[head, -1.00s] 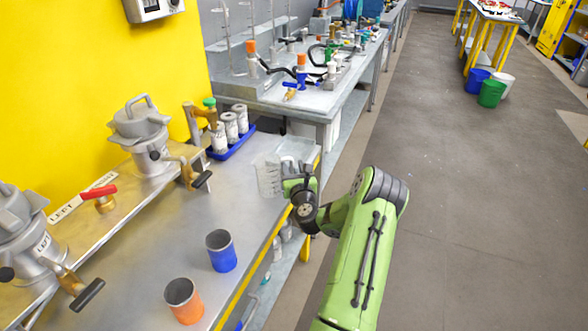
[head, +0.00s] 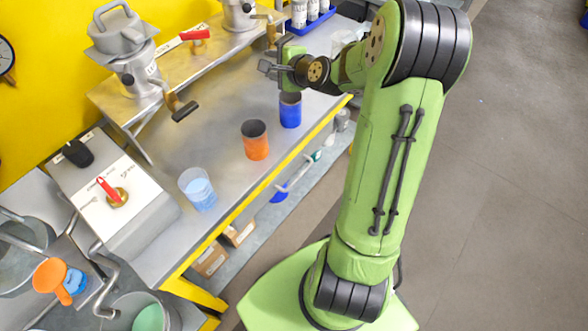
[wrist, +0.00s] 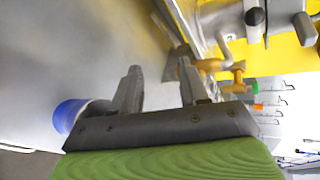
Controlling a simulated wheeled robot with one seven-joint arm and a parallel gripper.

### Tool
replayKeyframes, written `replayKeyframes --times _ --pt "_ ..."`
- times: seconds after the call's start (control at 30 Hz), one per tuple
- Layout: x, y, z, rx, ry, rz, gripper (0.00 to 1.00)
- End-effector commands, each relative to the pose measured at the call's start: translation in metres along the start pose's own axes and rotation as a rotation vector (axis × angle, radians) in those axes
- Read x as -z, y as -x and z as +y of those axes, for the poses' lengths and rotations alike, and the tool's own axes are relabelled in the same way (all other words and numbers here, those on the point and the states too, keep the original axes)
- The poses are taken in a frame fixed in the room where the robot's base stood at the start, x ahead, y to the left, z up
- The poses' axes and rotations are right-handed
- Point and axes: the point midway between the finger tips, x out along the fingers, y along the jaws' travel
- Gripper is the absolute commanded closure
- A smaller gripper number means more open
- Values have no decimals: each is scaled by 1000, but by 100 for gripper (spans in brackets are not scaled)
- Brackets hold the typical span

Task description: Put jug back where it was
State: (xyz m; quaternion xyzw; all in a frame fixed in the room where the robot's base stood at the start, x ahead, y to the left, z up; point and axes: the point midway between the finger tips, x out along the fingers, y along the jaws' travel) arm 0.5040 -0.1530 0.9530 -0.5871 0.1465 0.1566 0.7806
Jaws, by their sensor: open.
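My gripper (head: 268,68) is open over the metal bench, left of the blue cup's top in the head view. In the wrist view its two fingers (wrist: 159,80) stand apart with nothing between them. A pale, clear shape (head: 343,40) shows at the bench's far edge behind my arm. It may be the clear jug, but my arm hides much of it. A blue cup (head: 290,110) stands just below my forearm in the head view and shows left of the fingers in the wrist view (wrist: 68,115).
An orange cup (head: 256,140) and a clear cup with light blue contents (head: 198,190) stand along the bench's front edge. A blue tray (head: 318,18) with white containers is at the back. A raised metal shelf (head: 125,100) carries metal vessels with dark-handled taps.

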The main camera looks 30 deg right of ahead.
Motion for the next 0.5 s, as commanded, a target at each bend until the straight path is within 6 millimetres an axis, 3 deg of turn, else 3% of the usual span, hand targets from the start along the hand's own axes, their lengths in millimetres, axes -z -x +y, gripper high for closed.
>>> replayKeyframes --times 0.03,0.1,0.2,0.33,0.4,0.5 --pt "-39 15 2 -80 209 -26 56" --pt "-81 44 15 -204 506 -55 56" --pt "-123 99 34 -353 891 -99 56" --pt "-152 184 65 -503 1305 -175 56" --pt "-156 228 83 -561 1475 -230 56" --pt "-154 274 107 -613 1639 -315 56"
